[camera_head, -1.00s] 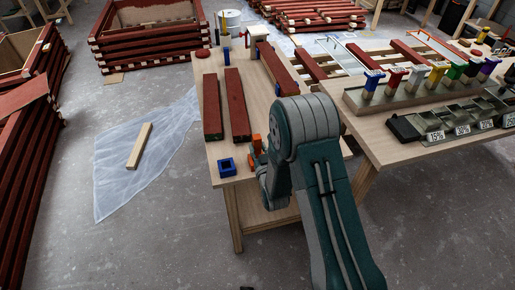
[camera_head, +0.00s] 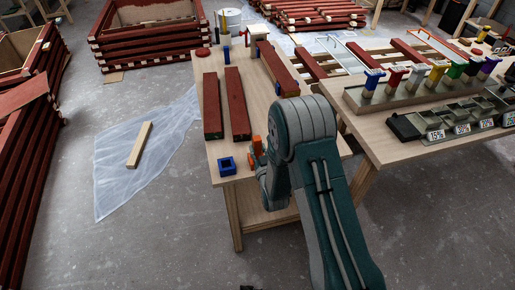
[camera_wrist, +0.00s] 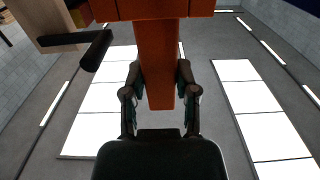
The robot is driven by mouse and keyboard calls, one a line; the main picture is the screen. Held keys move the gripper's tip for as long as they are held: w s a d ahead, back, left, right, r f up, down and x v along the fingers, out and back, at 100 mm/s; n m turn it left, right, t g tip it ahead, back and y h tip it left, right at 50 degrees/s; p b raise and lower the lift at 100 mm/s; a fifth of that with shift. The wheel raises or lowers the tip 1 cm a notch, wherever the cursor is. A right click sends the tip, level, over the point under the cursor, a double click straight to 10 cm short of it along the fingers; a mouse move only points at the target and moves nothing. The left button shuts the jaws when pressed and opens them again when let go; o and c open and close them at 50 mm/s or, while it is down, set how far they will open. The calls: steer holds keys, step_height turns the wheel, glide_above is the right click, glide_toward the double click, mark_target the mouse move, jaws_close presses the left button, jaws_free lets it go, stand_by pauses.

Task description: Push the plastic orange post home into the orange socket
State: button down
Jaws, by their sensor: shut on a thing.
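An orange post (camera_wrist: 158,65) stands out between the two fingers of my gripper (camera_wrist: 158,92) in the wrist view. The fingers are shut on it, one on each side. Its near end shows just past the fingertips. Its other end meets a wider orange block (camera_wrist: 165,9), which looks like the socket and is cut off by the top edge. I cannot tell how deep the post sits in it.
A blue square socket (camera_head: 227,166) stands on the bench (camera_head: 217,151) left of my gripper. Two dark red battens (camera_head: 212,105) lie behind it. A dark rod (camera_wrist: 97,50) shows near the post.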

steer(key=shift+f, duration=1.35)
steer(key=shift+c, duration=1.5)
jaws_free()
steer(key=v, duration=1.2)
